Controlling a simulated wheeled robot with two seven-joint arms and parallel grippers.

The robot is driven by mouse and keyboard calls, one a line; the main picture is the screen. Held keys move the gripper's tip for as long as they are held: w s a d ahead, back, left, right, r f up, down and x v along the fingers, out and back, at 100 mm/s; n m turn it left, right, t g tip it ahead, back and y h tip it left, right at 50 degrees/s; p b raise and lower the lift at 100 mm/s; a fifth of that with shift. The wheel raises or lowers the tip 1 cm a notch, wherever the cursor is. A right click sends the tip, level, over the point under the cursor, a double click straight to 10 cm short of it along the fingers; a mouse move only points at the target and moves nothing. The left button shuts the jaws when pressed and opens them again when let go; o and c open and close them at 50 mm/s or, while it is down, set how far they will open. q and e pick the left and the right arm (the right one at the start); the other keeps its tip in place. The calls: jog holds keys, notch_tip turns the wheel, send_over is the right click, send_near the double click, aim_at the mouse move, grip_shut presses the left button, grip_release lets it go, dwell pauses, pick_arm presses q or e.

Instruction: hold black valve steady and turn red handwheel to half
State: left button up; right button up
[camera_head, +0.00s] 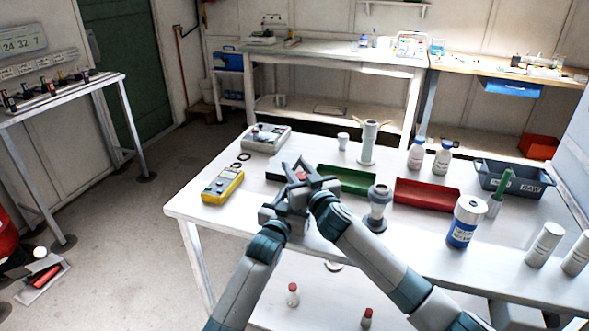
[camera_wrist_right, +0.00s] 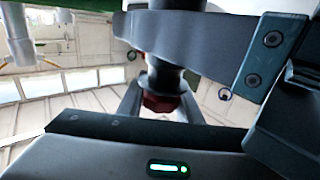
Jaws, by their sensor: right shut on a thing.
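The red handwheel (camera_wrist_right: 162,103) shows as a dark red piece in the right wrist view, below the black valve body (camera_wrist_right: 165,78). A small bit of its red (camera_head: 301,175) shows between the grippers in the head view. My right gripper (camera_head: 306,183) is shut on the red handwheel, its two fingers (camera_wrist_right: 160,110) closing on either side. My left gripper (camera_head: 284,200) is close beside it; a grey jaw (camera_wrist_right: 200,45) lies across the black valve body in the wrist view. Its grip is not clear. Most of the valve is hidden by the grippers.
A yellow meter (camera_head: 222,186) lies left on the white table (camera_head: 190,208). Green (camera_head: 347,180) and red (camera_head: 425,196) trays lie right of the grippers, with a grey flanged fitting (camera_head: 379,205) between them. A blue-labelled tub (camera_head: 465,222) and bottles stand farther right.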

aim_at(304, 180)
jog(key=m+h, duration=0.1)
jog(key=m+t+h, duration=0.1)
jog(key=h, duration=0.1)
jog(key=shift+d, duration=0.35)
jog(key=o, duration=1.1)
jog(key=shift+c, duration=0.2)
jog(key=shift+v, duration=5.95)
